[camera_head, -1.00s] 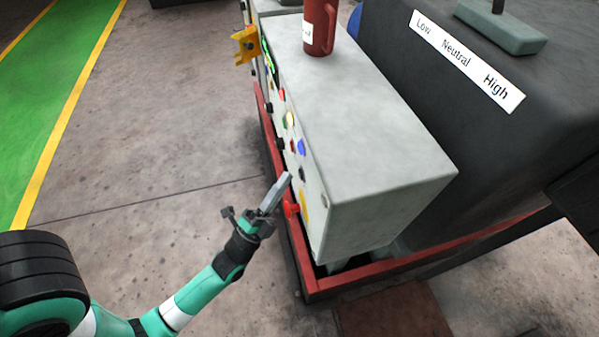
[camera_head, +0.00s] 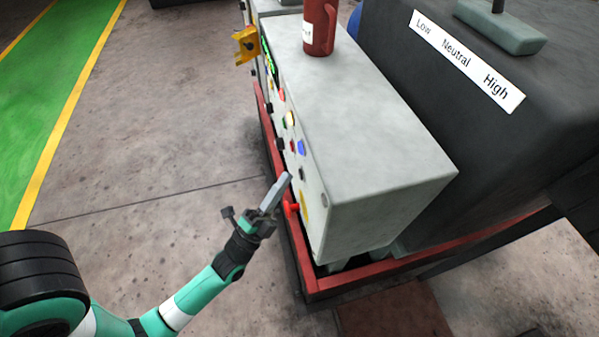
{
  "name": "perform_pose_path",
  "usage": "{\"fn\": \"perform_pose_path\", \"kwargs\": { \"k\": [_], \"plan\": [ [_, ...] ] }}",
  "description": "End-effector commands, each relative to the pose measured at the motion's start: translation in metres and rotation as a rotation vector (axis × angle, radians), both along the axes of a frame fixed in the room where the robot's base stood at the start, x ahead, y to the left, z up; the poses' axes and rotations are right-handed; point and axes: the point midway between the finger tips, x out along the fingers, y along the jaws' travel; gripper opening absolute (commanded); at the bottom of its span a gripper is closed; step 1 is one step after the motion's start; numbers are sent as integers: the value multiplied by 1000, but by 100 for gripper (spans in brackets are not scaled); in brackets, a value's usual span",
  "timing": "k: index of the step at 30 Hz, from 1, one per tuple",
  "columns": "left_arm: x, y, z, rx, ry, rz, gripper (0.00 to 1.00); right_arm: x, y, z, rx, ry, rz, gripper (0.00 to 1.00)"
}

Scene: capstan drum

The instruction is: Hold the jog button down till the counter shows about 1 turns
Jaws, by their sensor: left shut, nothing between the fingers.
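A grey control box (camera_head: 375,150) carries several coloured buttons on its left-facing panel, seen at a steep angle. I cannot tell which one is the jog button. A green lit display (camera_head: 268,62) is at the panel's far end; its figures are not readable. My left gripper (camera_head: 284,181) is shut and empty, its tips close to the panel's near lower part, below the blue button. Contact cannot be made out. My right gripper does not show.
A yellow part (camera_head: 246,45) sticks out at the far end. A red frame rail (camera_head: 293,245) runs along the base. A dark housing with a Low/Neutral/High label (camera_head: 467,61) is behind. The floor at left is clear.

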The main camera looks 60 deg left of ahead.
Motion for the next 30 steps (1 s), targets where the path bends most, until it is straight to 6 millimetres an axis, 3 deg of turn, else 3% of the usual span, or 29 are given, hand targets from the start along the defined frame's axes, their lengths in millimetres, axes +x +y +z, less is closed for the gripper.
{"fn": "perform_pose_path", "kwargs": {
  "k": [30],
  "plan": [
    [9,-2,0,0,0,0,0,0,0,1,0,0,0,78]
  ]
}}
